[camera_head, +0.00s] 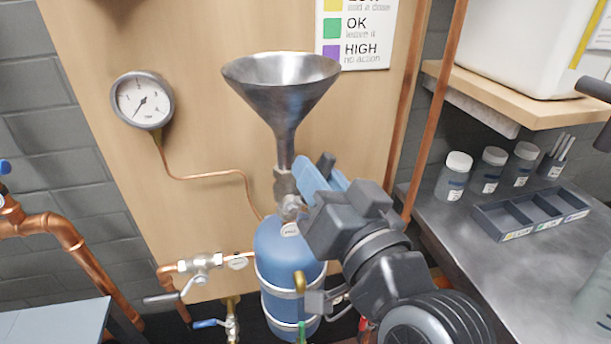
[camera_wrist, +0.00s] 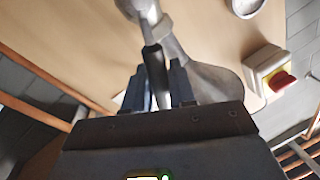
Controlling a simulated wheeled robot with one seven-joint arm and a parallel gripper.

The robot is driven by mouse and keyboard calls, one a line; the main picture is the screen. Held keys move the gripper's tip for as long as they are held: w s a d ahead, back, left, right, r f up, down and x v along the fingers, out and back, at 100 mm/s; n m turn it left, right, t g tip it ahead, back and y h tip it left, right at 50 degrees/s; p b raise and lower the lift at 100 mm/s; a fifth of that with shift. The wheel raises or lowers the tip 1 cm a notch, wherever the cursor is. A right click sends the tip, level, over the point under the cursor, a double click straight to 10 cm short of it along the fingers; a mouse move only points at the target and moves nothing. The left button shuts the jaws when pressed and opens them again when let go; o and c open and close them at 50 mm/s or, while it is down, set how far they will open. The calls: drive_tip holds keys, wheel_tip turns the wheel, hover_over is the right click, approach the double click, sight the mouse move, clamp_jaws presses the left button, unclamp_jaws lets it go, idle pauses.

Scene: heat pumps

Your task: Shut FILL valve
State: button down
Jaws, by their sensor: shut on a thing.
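The metal funnel (camera_head: 283,85) stands above the blue tank (camera_head: 285,252), with a metal valve (camera_head: 285,184) on the neck between them. I take this as the FILL valve; its small tag is too small to read. In the wrist view the valve body (camera_wrist: 143,10) is at the top, and its dark-gripped lever (camera_wrist: 153,58) runs down between my fingers. My gripper (camera_head: 327,172) is beside the funnel neck, its blue fingers shut on this lever. My gripper (camera_wrist: 157,82) also shows from the wrist, one finger on each side. My gripper hides part of the valve and tank.
A round gauge (camera_head: 142,100) is on the wooden panel. A lower-left valve (camera_head: 201,263) and a blue-handled valve (camera_head: 228,325) sit near the tank. Copper pipes run right of my gripper. The steel bench (camera_head: 490,265) holds jars and a divided tray (camera_head: 530,213).

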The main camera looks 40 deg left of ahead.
drive_tip(key=w+d+f+m+t, duration=0.1)
drive_tip(key=f+m, duration=0.2)
drive_tip(key=m, duration=0.4)
drive_tip(key=w+d+f+m+t+h+p, duration=0.1)
drive_tip(key=w+f+m+t, duration=0.1)
drive_tip(key=m, duration=0.6)
drive_tip(key=shift+d+f+t+p, duration=0.3)
drive_tip(key=shift+d+f, duration=0.1)
drive_tip(key=shift+f, duration=0.4)
drive_tip(key=shift+w+f, duration=0.1)
drive_tip(key=c, duration=1.1)
unclamp_jaws()
drive_tip(key=shift+b+v, duration=1.3)
drive_tip(key=shift+v, duration=2.6)
